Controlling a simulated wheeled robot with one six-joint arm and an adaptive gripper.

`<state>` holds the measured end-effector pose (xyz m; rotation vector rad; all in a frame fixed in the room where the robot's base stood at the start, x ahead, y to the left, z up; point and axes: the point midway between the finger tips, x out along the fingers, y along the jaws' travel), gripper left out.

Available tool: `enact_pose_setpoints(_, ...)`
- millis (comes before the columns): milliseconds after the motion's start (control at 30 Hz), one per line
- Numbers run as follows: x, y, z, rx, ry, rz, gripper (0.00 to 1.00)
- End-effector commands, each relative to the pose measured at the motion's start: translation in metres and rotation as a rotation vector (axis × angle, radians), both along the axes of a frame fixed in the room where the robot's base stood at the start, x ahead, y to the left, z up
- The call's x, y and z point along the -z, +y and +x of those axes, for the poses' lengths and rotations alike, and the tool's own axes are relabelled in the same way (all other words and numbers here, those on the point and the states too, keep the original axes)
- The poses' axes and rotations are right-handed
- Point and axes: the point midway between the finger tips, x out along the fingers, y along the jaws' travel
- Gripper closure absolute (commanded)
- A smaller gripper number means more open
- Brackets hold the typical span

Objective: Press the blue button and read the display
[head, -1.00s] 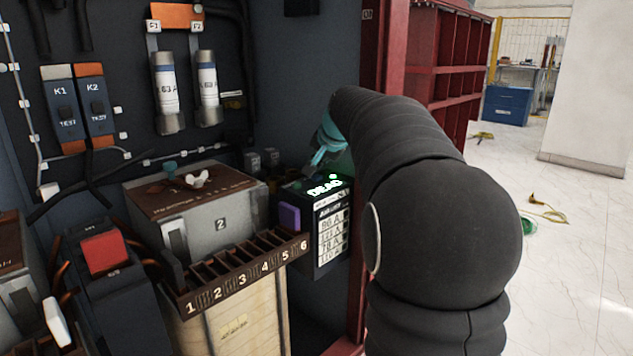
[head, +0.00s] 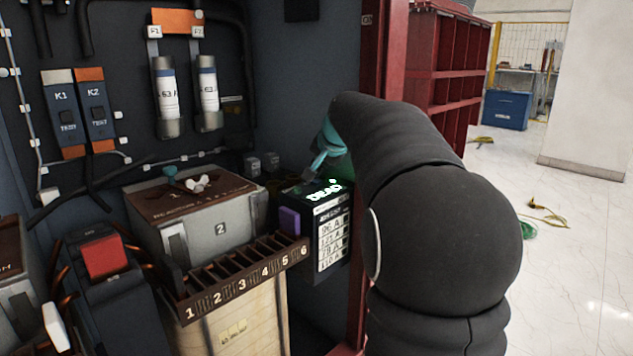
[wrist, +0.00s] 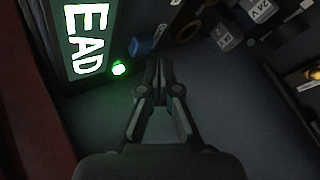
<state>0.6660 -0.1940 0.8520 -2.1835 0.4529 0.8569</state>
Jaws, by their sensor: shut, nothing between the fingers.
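The display (head: 325,193) glows on top of a dark box and reads DEAD in the head view. The wrist view shows its lit letters EAD (wrist: 86,38), with the first part out of frame. A green light (wrist: 119,68) glows beside the letters. The blue button (wrist: 141,46) sits just past that light; I cannot make it out in the head view. My gripper (wrist: 161,66) is shut and empty, its tips close to the button and slightly right of it. I cannot tell whether they touch anything. My gripper also shows above the box in the head view (head: 310,178).
A numbered slotted rack (head: 245,275) runs in front. A purple block (head: 289,220) sits against the display box. A red cabinet post (head: 372,80) stands close on the right.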

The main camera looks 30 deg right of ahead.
Motion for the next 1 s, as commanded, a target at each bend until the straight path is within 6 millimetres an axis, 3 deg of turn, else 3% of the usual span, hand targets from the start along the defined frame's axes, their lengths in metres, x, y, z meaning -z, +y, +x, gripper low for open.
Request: enact_pose_setpoints(1000, 0.0085, 0.0005, -0.0001, 0.000, 0.000, 0.000, 1.00)
